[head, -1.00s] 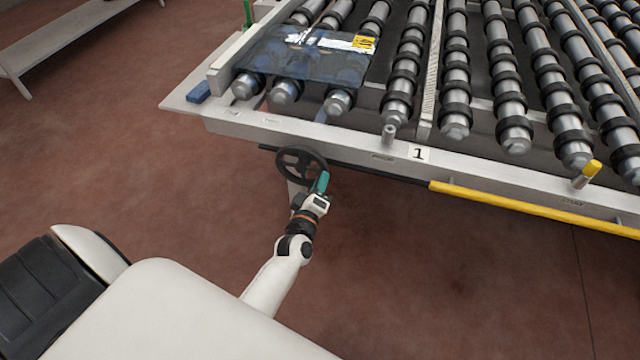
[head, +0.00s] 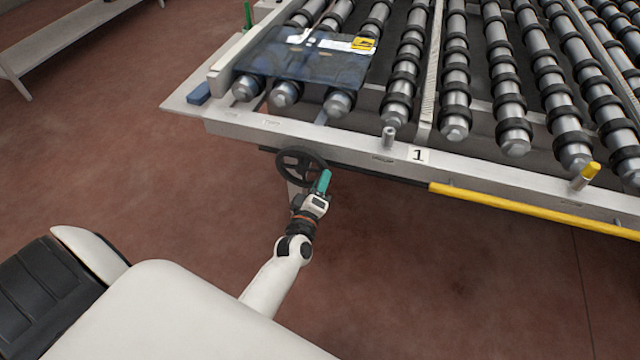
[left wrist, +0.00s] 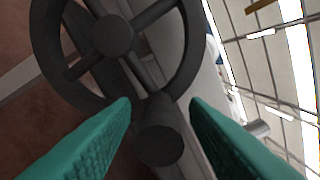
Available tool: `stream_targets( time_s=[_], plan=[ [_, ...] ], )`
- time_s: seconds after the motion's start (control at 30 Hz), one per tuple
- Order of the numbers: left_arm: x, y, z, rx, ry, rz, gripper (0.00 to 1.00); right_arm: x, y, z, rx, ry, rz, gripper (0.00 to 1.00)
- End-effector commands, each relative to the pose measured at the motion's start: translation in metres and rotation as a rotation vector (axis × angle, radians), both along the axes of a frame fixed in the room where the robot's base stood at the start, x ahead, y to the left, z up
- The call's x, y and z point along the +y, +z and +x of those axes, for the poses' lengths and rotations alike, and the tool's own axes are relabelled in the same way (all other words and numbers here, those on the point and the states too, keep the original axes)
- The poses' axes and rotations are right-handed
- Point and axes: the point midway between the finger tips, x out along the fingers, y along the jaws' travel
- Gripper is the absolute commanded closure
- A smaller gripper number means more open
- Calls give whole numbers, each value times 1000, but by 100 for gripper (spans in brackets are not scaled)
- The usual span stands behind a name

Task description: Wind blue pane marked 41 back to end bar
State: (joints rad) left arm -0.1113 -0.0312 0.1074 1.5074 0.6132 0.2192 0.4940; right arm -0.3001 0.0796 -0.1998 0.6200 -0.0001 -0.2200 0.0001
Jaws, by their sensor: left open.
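The blue pane (head: 312,66) lies on the rollers at the table's left end, dark and see-through. A yellow label (head: 363,43) sits at its far right corner; its number is too small to read. A pale bar (head: 226,68) runs along the table's left end, close to the pane's left edge. A black handwheel (head: 302,163) hangs under the front rail; it also shows in the left wrist view (left wrist: 113,36). My left gripper (head: 322,182) is at the wheel's right side, its teal fingers (left wrist: 160,105) apart on either side of the wheel's dark knob (left wrist: 158,135). Finger contact is unclear.
The front rail (head: 340,147) carries a "1" plate (head: 418,155) and short metal pegs (head: 389,137). A yellow bar (head: 520,208) runs along the rail's right part. A blue block (head: 198,92) sits at the left corner. The floor around my arm is clear.

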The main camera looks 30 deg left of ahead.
Motion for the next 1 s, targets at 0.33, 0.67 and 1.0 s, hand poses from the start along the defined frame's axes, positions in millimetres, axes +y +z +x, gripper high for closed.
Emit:
stream_targets(
  time_s=[0.33, 0.67, 1.0],
  plan=[
    [-8, -2, -36, 3, 0, -1, 59, 0, -2, 0, 0, 0, 0, 59],
    [-24, -2, -99, 2, 0, -1, 59, 0, -8, 0, 0, 0, 0, 59],
    [-28, 0, -117, 0, 0, -1, 59, 0, -9, 0, 0, 0, 0, 59]
  ],
)
